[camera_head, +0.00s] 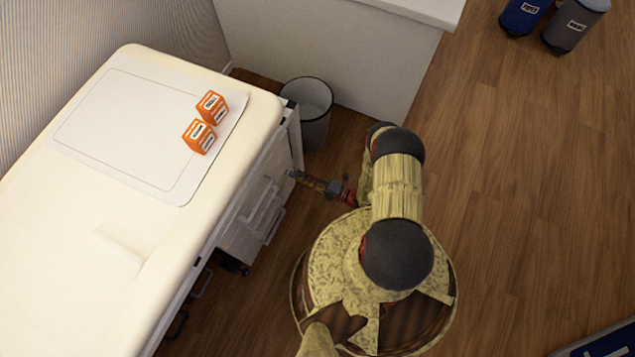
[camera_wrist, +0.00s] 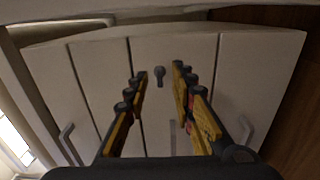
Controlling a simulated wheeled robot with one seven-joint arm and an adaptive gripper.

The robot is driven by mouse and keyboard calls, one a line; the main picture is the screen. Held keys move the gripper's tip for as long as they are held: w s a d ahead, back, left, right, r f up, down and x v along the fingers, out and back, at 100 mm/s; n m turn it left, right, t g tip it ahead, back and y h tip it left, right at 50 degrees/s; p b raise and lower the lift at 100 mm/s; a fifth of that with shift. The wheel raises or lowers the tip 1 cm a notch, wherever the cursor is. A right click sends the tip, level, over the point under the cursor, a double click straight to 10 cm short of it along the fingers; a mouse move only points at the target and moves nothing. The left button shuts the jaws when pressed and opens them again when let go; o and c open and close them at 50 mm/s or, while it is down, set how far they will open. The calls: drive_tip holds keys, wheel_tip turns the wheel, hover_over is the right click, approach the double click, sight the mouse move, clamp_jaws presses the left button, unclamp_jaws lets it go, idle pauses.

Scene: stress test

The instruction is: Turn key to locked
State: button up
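A small dark key (camera_wrist: 160,75) sits in the pale front of the cabinet (camera_wrist: 105,85) in the wrist view. It looks upright, with a rounded head at the top. My gripper (camera_wrist: 161,72) is open, with one yellow and dark finger on each side of the key in the picture and a visible gap to both. I cannot tell how far the fingertips are from the cabinet front. In the head view, my gripper (camera_head: 296,175) is at the cabinet's right side, below the top edge, and the key cannot be made out there.
The cream cabinet top (camera_head: 60,235) carries a white mat (camera_head: 110,115) and two orange boxes (camera_head: 212,106). A grey bin (camera_head: 315,128) stands behind my gripper. Drawer handles (camera_wrist: 70,145) flank the key. Two canisters (camera_head: 575,25) stand far right.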

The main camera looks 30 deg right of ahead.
drive_tip(key=v, duration=0.7)
drive_tip(key=shift+s, duration=0.2)
drive_tip(key=shift+d, duration=0.15)
